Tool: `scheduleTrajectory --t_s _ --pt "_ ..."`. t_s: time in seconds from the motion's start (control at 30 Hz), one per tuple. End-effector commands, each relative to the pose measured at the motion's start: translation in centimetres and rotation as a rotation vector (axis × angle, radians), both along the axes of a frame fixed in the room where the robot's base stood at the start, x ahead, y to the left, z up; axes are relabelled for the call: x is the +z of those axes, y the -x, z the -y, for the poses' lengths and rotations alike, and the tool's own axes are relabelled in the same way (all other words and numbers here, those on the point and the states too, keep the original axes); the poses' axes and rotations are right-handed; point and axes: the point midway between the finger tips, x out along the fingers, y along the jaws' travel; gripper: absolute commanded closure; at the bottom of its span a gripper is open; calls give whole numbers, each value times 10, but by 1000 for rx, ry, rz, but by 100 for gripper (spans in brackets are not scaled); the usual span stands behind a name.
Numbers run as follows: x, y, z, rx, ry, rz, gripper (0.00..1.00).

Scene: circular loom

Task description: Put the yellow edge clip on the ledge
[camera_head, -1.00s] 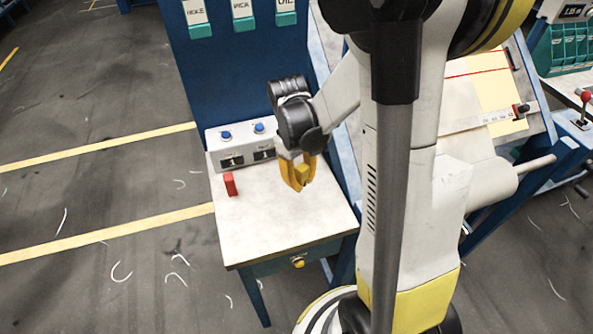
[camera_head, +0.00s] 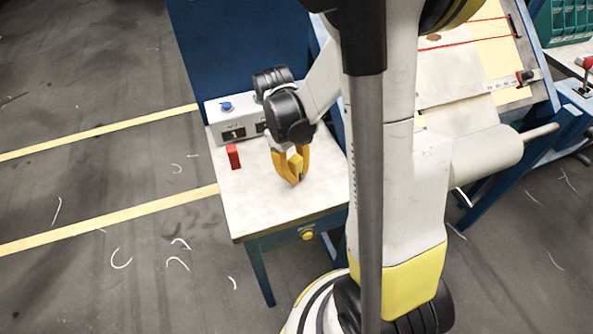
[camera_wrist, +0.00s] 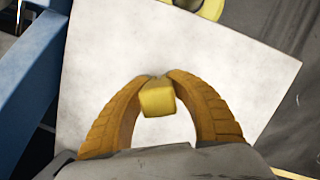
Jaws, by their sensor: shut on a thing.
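My gripper (camera_head: 291,168) is shut on the yellow edge clip (camera_wrist: 158,99), a small yellow block pinched between the two orange fingertips. The clip also shows in the head view (camera_head: 295,162), partly covered by the fingers. My gripper points down over the white tabletop (camera_head: 262,208). The wrist view shows the clip over the same white surface (camera_wrist: 225,70); the exact height gap cannot be told. I cannot make out for sure which surface is the ledge.
A red block (camera_head: 233,156) stands on the table left of my gripper. A control box (camera_head: 233,118) with a blue button is at the table's back. A blue panel (camera_head: 220,50) rises behind it. A slanted board (camera_head: 470,60) with a white roll lies to the right.

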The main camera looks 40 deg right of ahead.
Motion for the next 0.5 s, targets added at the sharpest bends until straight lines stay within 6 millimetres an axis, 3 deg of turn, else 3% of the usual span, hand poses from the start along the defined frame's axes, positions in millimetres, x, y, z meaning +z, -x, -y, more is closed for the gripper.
scheduleTrajectory --t_s 0.5 --pt "-7 0 0 0 0 0 100"
